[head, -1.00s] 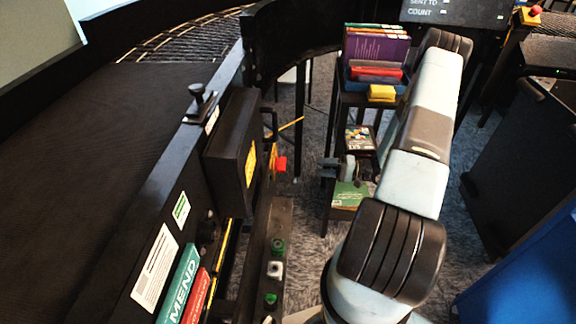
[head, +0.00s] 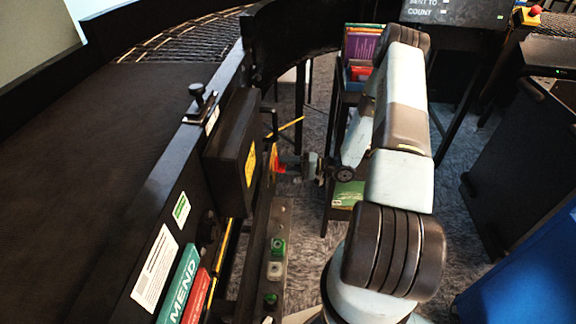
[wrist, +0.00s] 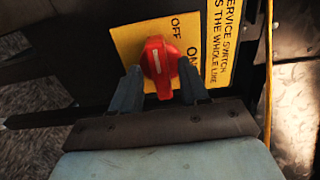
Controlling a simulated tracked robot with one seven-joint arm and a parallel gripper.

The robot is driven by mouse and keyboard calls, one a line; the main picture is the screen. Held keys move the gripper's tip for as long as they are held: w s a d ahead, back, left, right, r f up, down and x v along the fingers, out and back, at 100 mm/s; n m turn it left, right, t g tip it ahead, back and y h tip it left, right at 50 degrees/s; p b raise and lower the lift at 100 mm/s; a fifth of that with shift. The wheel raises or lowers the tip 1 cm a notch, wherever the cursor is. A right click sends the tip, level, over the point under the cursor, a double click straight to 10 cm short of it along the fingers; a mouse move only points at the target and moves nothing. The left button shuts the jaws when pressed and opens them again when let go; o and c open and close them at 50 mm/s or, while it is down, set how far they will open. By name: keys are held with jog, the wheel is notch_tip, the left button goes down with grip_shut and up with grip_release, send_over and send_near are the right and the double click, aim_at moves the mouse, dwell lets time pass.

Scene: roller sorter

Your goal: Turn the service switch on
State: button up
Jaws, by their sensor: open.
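The service switch (wrist: 158,64) is a red rotary knob on a yellow plate (wrist: 127,43) marked OFF and ON, seen in the wrist view. In the head view my gripper (head: 290,168) is at the side of the black box, and the knob is mostly hidden there.
A black box (head: 232,150) is fixed beside the dark conveyor belt (head: 100,130). Green and white buttons (head: 277,247) sit on a rail below. A shelf with books (head: 362,45) stands behind my arm.

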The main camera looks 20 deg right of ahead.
jog(key=shift+a, duration=0.1)
jog(key=shift+c, duration=0.3)
grip_shut()
dwell(0.4)
jog(key=shift+s+a+f+m, duration=0.1)
jog(key=shift+m, duration=4.35)
jog(key=shift+s+f+m, duration=0.1)
jog(key=shift+m, duration=4.35)
